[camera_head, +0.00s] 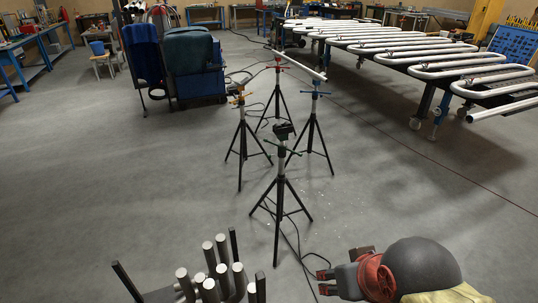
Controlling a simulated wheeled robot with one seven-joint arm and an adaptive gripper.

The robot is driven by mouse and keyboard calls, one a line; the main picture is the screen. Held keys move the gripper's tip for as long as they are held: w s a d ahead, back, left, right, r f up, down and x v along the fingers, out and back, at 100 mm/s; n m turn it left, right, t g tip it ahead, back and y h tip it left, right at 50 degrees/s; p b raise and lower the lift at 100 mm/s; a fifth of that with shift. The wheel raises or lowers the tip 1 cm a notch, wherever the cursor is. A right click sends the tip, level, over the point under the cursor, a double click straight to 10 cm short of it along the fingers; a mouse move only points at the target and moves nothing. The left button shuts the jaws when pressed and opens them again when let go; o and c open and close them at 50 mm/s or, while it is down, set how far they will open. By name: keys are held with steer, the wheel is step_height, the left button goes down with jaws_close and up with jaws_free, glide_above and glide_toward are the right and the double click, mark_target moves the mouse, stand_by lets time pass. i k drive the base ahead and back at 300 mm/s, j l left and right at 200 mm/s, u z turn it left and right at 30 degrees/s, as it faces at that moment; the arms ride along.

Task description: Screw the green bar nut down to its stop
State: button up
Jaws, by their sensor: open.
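The green bar nut (281,146) is on the nearest tripod stand (280,190), just below the dark head at its top. Its thin green bar sticks out to the sides. How far the nut sits from its stop is too small to tell. My gripper (332,275) is at the lower right, open, with its dark fingers pointing left. It is well apart from the nut, nearer to me and to its right. Nothing shows between the fingers.
Tripod stands with orange (239,99), blue (315,93) and red (278,66) bars stand behind; a pale tube lies across the rear ones. Metal pipe ends (222,265) rise at lower left. A cable crosses the floor. A serpentine coil (420,58) lies at back right. Left floor is clear.

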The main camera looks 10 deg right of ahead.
mark_target(280, 148)
steer(key=k+j, duration=0.15)
steer(key=i+l, duration=1.65)
steer(key=l, duration=0.25)
steer(key=i+j, duration=1)
steer(key=i+l+z, duration=0.05)
